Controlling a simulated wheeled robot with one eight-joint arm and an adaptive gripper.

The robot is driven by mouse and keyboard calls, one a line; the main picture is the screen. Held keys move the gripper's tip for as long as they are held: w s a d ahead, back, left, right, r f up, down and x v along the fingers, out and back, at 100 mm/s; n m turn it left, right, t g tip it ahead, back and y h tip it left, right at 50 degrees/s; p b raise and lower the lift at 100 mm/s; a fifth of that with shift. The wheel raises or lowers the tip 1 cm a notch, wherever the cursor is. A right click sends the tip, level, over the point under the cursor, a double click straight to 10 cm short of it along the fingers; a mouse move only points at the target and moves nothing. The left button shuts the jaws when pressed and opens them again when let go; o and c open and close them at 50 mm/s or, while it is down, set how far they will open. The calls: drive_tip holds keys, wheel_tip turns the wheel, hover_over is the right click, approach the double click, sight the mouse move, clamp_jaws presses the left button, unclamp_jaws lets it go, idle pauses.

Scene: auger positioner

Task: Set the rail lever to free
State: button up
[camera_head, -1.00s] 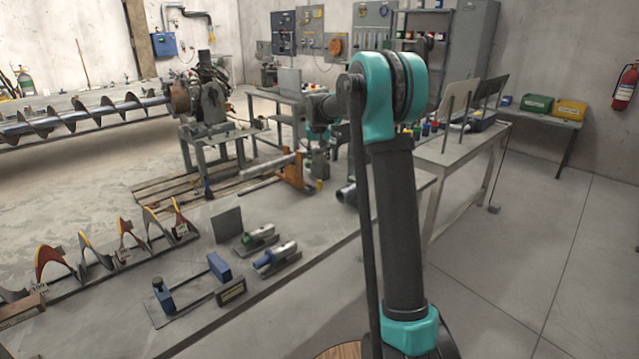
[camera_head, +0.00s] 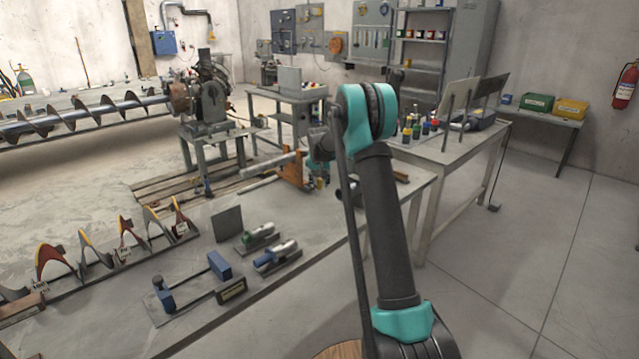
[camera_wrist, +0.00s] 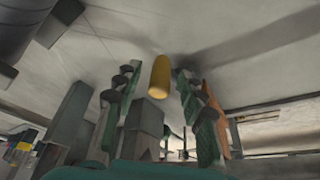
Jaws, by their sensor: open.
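In the wrist view, a yellow cylindrical grip (camera_wrist: 159,77), which looks like the rail lever's handle, stands between the two fingers of my gripper (camera_wrist: 154,73). The fingers are open, one on each side of it, with a visible gap on both sides. I cannot tell its exact depth between them. A grey upright block (camera_wrist: 143,128) shows below the grip. In the head view, a small yellow spot (camera_head: 321,183) shows beside the orange bracket (camera_head: 292,170) at the bench's far edge. My arm hides most of the gripper there, and the lever's setting cannot be read.
The near bench (camera_head: 330,222) carries a blue-ended fixture (camera_head: 190,290), two small clamp-like tools (camera_head: 277,256), an upright dark plate (camera_head: 227,224) and a row of auger flights (camera_head: 120,243). Another bench (camera_head: 440,153) with coloured bottles stands behind my arm.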

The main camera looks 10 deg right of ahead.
clamp_jaws()
idle(0.3)
drive_tip(key=shift+a, duration=0.1)
idle(0.4)
drive_tip(key=m, duration=0.1)
drive_tip(key=a+m+h, duration=0.1)
drive_tip(key=m, duration=0.1)
drive_tip(key=shift+s+a, duration=0.15)
drive_tip(key=shift+s, duration=0.2)
drive_tip(key=a+m+h, duration=0.1)
drive_tip(key=m, duration=0.1)
drive_tip(key=a+m+g, duration=0.1)
drive_tip(key=m, duration=0.1)
drive_tip(key=shift+s+a+h, duration=0.15)
drive_tip(key=shift+h, duration=0.25)
drive_tip(key=a+m, duration=0.1)
drive_tip(key=m, duration=0.1)
drive_tip(key=m+g, duration=0.1)
drive_tip(key=m, duration=0.1)
drive_tip(key=shift+a+h, duration=0.4)
drive_tip(key=shift+w+a+m+g, duration=0.35)
drive_tip(key=shift+a+m+g, duration=0.15)
drive_tip(key=shift+m, duration=0.5)
drive_tip(key=shift+w+a+m+g, duration=0.35)
drive_tip(key=shift+m+g, duration=0.15)
drive_tip(key=shift+m, duration=0.5)
